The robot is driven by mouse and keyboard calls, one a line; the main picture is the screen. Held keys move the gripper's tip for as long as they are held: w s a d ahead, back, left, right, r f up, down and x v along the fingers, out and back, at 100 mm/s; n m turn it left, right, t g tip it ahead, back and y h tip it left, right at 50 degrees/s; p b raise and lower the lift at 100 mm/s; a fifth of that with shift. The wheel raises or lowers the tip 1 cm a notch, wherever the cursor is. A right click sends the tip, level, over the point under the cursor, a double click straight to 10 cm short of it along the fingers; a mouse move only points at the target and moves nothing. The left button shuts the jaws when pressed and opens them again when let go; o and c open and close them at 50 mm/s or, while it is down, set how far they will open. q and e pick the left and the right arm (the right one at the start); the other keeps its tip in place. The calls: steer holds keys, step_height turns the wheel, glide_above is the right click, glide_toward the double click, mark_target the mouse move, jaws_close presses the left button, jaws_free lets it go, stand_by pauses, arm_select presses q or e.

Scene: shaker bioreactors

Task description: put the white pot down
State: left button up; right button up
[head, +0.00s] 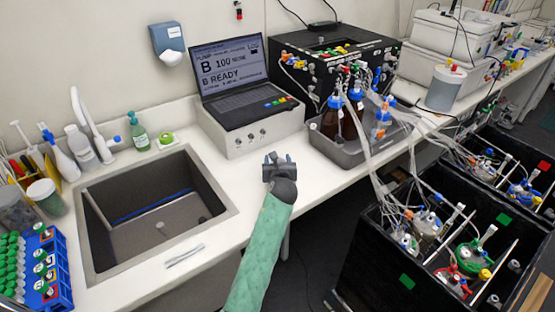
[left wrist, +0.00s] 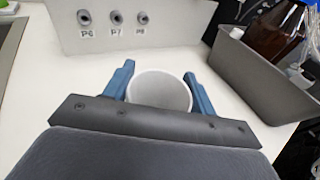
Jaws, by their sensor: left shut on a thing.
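My left gripper (head: 278,158) is over the white counter, in front of the grey control box with the laptop. In the left wrist view, its blue fingers (left wrist: 160,85) are shut on the white pot (left wrist: 160,92), one on each side. The pot is upright, round and open at the top, and looks empty. I cannot tell whether its base touches the counter (left wrist: 95,75). In the head view I cannot make the pot out against the gripper and the white surface. My right gripper is not in view.
The control box (head: 250,138) stands just behind the gripper. A grey tray (head: 345,152) with brown bottles is at its right. The sink (head: 150,215) is at the left. Bare counter lies between sink and gripper. The counter's front edge is close, with black reactor boxes (head: 400,270) beyond.

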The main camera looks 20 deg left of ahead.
arm_select(q)
steer(key=shift+f, duration=0.25)
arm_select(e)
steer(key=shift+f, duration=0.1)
arm_select(q)
steer(key=shift+f, duration=0.1)
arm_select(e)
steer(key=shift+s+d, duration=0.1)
arm_select(q)
steer(key=o, duration=1)
steer(key=shift+c, duration=0.2)
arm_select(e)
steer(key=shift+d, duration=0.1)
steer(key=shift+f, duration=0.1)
arm_select(q)
steer(key=shift+s+d, duration=0.15)
steer(key=shift+s, duration=0.2)
steer(key=b+v, duration=0.3)
steer(key=v, duration=0.7)
steer(key=shift+s+d+r, duration=0.25)
steer(key=shift+s+r, duration=0.05)
steer(key=shift+s, duration=0.3)
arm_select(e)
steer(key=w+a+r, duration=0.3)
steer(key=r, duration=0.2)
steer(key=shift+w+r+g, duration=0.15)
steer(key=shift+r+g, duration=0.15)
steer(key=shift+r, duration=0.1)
